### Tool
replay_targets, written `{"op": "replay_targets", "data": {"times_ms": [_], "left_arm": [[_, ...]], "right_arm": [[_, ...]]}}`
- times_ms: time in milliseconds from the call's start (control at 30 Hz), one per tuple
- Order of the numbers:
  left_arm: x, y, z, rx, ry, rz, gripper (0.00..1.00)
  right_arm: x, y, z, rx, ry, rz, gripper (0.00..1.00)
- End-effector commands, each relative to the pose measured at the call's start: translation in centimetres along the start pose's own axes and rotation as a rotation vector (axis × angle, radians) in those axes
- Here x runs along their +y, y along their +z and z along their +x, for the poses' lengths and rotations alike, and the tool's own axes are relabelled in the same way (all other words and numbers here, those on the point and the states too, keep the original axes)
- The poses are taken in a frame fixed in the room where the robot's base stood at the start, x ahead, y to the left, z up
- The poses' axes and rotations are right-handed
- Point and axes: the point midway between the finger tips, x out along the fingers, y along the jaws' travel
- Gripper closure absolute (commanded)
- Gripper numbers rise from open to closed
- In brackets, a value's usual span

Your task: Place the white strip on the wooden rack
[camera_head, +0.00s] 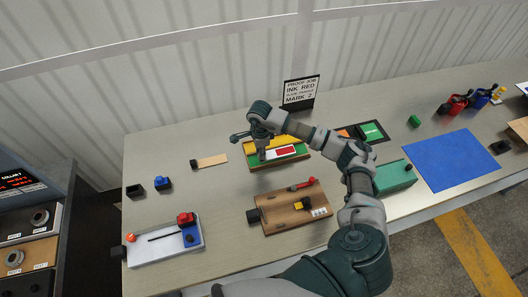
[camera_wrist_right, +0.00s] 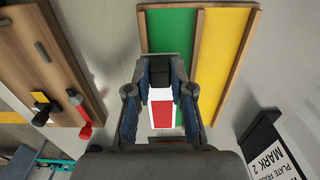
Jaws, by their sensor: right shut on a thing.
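The white strip (camera_head: 271,155) has a red panel and shows low between my fingers in the wrist view (camera_wrist_right: 161,95). My right gripper (camera_head: 262,147) is shut on the strip's black knob (camera_wrist_right: 168,69). The wooden rack (camera_wrist_right: 248,65) has wooden rails with a green lane and a yellow lane; it also shows in the head view (camera_head: 294,146). The strip is over the rack's green lane. I cannot tell whether it rests on the rack or hangs just above it. My gripper hides part of the rack. My left gripper is not in view.
A sign (camera_head: 300,92) stands behind the rack. A brown wooden board (camera_head: 280,214) with a red-handled tool lies in front. A tan strip with a black knob (camera_head: 211,161) lies to the left. A blue mat (camera_head: 452,160) and a teal block (camera_head: 397,178) are to the right.

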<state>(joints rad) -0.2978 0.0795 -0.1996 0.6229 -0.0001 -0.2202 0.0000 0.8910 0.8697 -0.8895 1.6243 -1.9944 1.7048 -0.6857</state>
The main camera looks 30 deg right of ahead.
Motion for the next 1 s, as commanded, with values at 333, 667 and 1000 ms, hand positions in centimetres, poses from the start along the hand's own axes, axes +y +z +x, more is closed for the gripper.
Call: {"op": "replay_targets", "data": {"times_ms": [333,667,1000], "left_arm": [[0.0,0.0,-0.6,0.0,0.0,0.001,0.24],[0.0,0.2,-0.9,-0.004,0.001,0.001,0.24],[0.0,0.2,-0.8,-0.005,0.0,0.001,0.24]], "right_arm": [[-1.4,-1.3,1.6,0.002,0.003,-0.002,1.0],[-1.5,-1.5,3.8,0.0,-0.001,-0.002,1.0],[-1.5,-1.5,3.9,0.0,0.0,-0.001,0.53]]}}
